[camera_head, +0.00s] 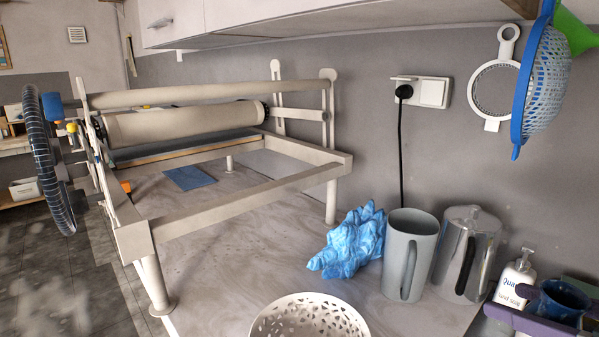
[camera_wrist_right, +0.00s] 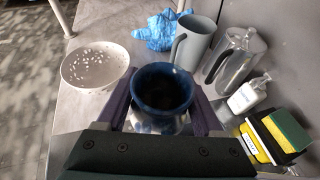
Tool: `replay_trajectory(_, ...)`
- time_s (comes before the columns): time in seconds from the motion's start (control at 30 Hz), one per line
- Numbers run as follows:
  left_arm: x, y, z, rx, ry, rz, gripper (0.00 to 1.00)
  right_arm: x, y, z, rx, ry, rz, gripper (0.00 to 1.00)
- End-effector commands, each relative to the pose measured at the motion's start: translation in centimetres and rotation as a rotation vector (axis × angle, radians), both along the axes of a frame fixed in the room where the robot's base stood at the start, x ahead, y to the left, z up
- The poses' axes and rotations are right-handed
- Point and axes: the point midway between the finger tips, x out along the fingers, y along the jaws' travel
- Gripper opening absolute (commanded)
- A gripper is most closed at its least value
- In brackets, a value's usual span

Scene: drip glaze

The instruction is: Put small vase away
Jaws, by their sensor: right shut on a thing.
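The small vase (camera_head: 563,300) is dark blue and glazed, at the lower right edge of the head view. My right gripper (camera_head: 556,306) is shut on it, with a purple finger on either side. In the right wrist view the vase (camera_wrist_right: 161,88) shows its round open mouth between the two fingers of the gripper (camera_wrist_right: 162,112). Its lower part is mostly hidden, and I cannot tell how far it is above the counter. My left gripper is in neither view.
On the counter (camera_head: 240,240) stand a white perforated bowl (camera_head: 310,312), a crumpled blue thing (camera_head: 350,242), a grey pitcher (camera_head: 408,255), a steel jug (camera_head: 465,250) and a soap bottle (camera_head: 515,275). A slab roller (camera_head: 180,125) stands at left. A yellow-green sponge (camera_wrist_right: 287,130) sits right of the vase.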

Motion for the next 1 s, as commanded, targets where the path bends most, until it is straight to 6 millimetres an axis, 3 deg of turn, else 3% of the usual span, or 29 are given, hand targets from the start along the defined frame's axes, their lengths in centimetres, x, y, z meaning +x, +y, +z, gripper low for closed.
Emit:
replay_trajectory(0.07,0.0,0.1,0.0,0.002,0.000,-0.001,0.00,0.0,-0.6,0.1,0.003,-0.001,-0.004,0.00)
replay_trajectory(0.57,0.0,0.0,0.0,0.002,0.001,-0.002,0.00,0.7,1.7,3.4,-0.006,-0.003,0.081,0.00)
replay_trajectory(0.77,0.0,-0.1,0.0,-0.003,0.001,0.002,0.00,0.8,3.5,6.4,-0.004,-0.007,0.155,0.00)
replay_trajectory(1.0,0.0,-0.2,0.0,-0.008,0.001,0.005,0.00,0.0,6.3,11.7,0.001,-0.005,0.298,0.00)
